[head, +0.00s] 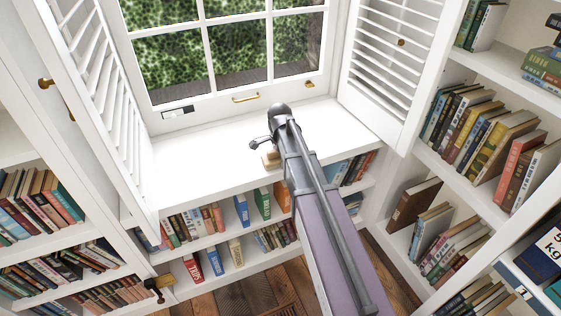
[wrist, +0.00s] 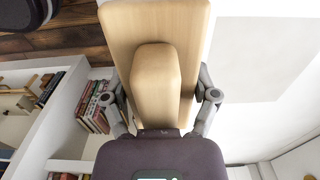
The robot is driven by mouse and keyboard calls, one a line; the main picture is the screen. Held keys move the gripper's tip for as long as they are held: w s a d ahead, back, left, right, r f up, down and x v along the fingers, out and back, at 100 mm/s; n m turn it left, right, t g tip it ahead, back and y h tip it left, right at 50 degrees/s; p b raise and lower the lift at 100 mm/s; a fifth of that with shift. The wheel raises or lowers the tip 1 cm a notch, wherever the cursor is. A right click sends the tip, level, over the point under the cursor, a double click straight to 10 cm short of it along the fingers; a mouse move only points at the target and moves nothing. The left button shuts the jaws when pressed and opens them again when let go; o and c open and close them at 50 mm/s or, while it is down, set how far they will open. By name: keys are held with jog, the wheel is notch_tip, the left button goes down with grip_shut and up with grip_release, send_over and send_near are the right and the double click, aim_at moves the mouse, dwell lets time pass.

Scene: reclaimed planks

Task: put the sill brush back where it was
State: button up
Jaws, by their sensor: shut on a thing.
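The sill brush has a pale wooden back with a raised wooden grip. It fills the middle of the wrist view (wrist: 195,30), and a small part of it shows at the front of the window sill in the head view (head: 270,160). My gripper (wrist: 161,95) is shut on the brush, with one finger on each side of the raised grip. In the head view my arm hides most of the brush and gripper. The bristles are hidden, and I cannot tell whether they touch the sill. The white window sill (head: 205,150) is bare to the left of the brush.
White louvered shutters stand open at the left (head: 100,90) and right (head: 385,65) of the window. Bookshelves (head: 185,240) lie below the sill and on both sides. A closed window (head: 240,50) with a brass handle is behind the sill. The sill is otherwise clear.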

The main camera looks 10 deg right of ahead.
jog(key=shift+f, duration=0.15)
jog(key=o, duration=0.9)
jog(key=shift+c, duration=0.2)
jog(key=shift+r, duration=0.2)
notch_tip(320, 180, up, 12)
jog(key=p, duration=1.2)
jog(key=shift+s, duration=0.1)
dwell(0.3)
jog(key=s+n, duration=1.5)
jog(key=s, duration=0.4)
jog(key=shift+n, duration=0.4)
